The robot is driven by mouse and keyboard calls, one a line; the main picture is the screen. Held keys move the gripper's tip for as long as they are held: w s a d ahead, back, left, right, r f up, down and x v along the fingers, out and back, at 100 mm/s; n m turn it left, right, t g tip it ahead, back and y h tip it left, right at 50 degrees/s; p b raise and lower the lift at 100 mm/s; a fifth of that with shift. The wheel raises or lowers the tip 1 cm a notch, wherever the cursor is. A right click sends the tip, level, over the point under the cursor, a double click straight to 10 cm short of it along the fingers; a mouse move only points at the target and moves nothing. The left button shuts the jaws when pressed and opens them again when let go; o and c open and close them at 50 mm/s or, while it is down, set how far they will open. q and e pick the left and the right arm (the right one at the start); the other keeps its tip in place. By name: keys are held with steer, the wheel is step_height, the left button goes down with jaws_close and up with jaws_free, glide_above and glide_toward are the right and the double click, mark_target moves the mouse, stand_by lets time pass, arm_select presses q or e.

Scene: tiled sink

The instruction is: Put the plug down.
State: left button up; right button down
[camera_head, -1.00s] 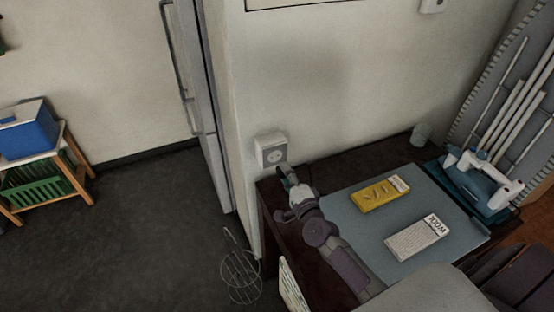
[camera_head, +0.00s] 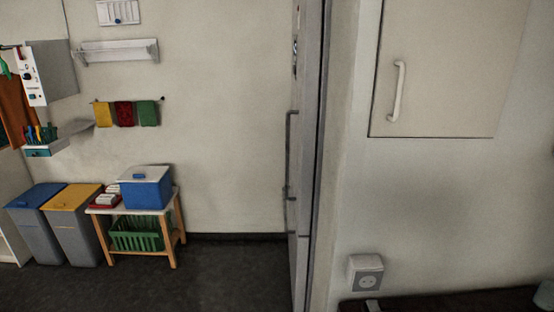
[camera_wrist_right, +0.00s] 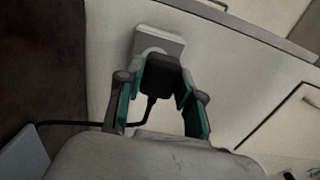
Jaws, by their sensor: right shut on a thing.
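My right gripper (camera_wrist_right: 160,90) is shut on a black plug (camera_wrist_right: 160,74) in the right wrist view, with a teal-padded finger on each side of it. A black cord (camera_wrist_right: 85,124) runs from the plug down and off to the left. A white wall socket box (camera_wrist_right: 160,42) shows just behind the plug in that view. In the head view the socket box (camera_head: 366,273) is low on the wall and its face shows no plug in it. The held plug is not visible in the head view. My left gripper is in neither current view.
The dark worktop (camera_head: 450,303) shows only as a strip below the socket. A cabinet door (camera_head: 440,70) is above it. A tall fridge-like unit (camera_head: 305,160) stands left. Farther left are a small table with a blue box (camera_head: 146,188) and two bins (camera_head: 75,225).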

steer(key=s+a+r, duration=0.4)
steer(key=s+r, duration=0.2)
steer(key=s, duration=0.3)
steer(key=s+a+r, duration=0.4)
steer(key=s+r, duration=0.2)
steer(key=s, duration=0.2)
steer(key=shift+s+a+r+y, duration=0.15)
steer(key=shift+s+r+y, duration=0.1)
steer(key=shift+s+y, duration=0.1)
